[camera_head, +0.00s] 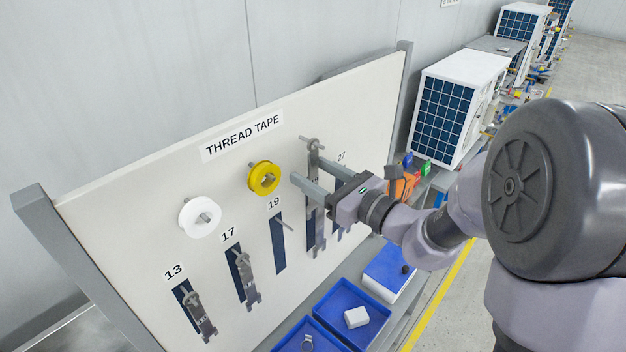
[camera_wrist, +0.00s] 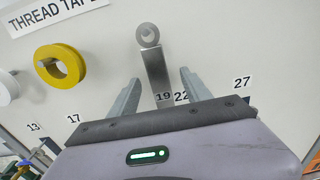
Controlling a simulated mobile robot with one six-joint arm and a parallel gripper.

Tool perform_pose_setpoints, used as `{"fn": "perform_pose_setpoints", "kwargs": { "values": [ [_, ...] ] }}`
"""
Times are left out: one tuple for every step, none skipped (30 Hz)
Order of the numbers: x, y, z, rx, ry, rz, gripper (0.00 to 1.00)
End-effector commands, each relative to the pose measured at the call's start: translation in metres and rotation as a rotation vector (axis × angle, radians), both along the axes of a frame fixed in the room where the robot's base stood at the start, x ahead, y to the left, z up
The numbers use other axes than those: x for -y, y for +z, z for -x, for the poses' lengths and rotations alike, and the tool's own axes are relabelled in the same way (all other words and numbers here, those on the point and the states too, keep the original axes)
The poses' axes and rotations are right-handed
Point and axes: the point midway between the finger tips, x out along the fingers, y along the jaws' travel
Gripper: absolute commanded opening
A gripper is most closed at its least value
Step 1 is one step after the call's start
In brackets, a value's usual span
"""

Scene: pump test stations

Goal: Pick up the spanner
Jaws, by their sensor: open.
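In the wrist view the gripper (camera_wrist: 158,90) shows clear space between each finger and the spanner. Its lower part is hidden there by my gripper. I cannot tell the depth gap.
Smaller spanners hang at 13 (camera_head: 199,315) and 17 (camera_head: 246,278). Slot 19 (camera_head: 278,243) shows an empty peg and blue outline. Yellow (camera_head: 264,178) and white (camera_head: 199,216) tape rolls sit on pegs left of my gripper. Blue trays (camera_head: 340,303) lie below the board.

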Motion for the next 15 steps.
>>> {"fn": "perform_pose_setpoints", "kwargs": {
  "values": [
    [-0.0039, 0.0006, -0.0029, -0.001, 0.002, -0.001, 0.56],
    [-0.0045, 0.0004, -0.0042, 0.0, 0.0, 0.0, 0.56],
    [-0.0048, 0.0, -0.005, 0.0, 0.0, 0.0, 0.56],
    [-0.0047, -0.0003, -0.0051, 0.0, -0.001, 0.0, 0.56],
    [-0.0045, -0.0005, -0.0049, 0.0, -0.001, 0.0, 0.56],
    [-0.0044, -0.0006, -0.0049, 0.0, -0.001, 0.0, 0.56],
    [-0.0044, -0.0006, -0.0048, 0.0, -0.001, 0.0, 0.56],
    [-0.0044, -0.0006, -0.0048, 0.0, -0.001, 0.0, 0.55],
    [-0.0043, -0.0006, -0.0047, 0.0, -0.001, 0.0, 0.47],
    [-0.0043, -0.0007, -0.0047, 0.0, -0.001, 0.0, 0.41],
    [-0.0042, -0.0006, -0.0047, 0.0, 0.0, 0.0, 0.35],
    [-0.0042, -0.0006, -0.0047, 0.0, 0.0, 0.0, 0.27],
    [-0.0042, -0.0006, -0.0047, 0.0, 0.0, 0.0, 0.21],
    [-0.0042, -0.0006, -0.0046, 0.0, 0.0, 0.0, 0.15],
    [-0.0043, -0.0006, -0.0045, 0.0, 0.0, 0.0, 0.07]
  ]
}}
